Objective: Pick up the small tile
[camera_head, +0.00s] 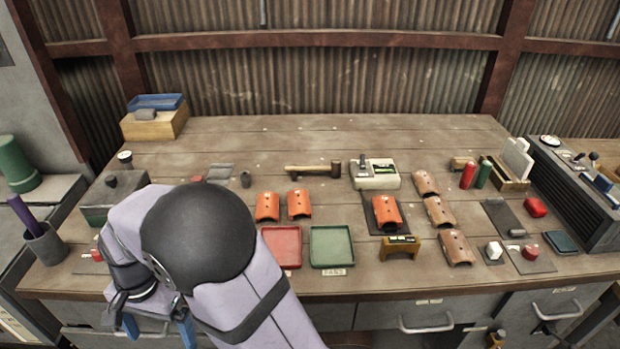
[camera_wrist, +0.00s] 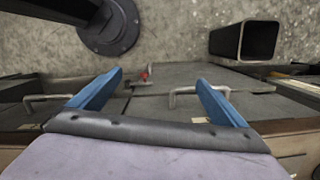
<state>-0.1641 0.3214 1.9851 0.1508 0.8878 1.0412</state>
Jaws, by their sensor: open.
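Two small orange curved tiles, a left one (camera_head: 267,206) and a right one (camera_head: 299,204), lie side by side on the workbench behind the trays. Another orange tile (camera_head: 386,212) sits on a dark pad. Several browner curved tiles (camera_head: 440,211) form a column to its right. I cannot tell which one is the small tile. My gripper (camera_head: 158,328) hangs at the bench's front left edge, well left of and nearer than the tiles. Its blue fingers are spread and empty in the wrist view (camera_wrist: 160,80), which shows drawer fronts and floor, no tile.
A red tray (camera_head: 282,230) and a green tray (camera_head: 332,228) lie in front of the two orange tiles. A small wooden stand (camera_head: 400,247) is in front of the padded tile. A mallet (camera_head: 315,170) and a pale box (camera_head: 375,182) lie behind. My arm covers the bench's left part.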

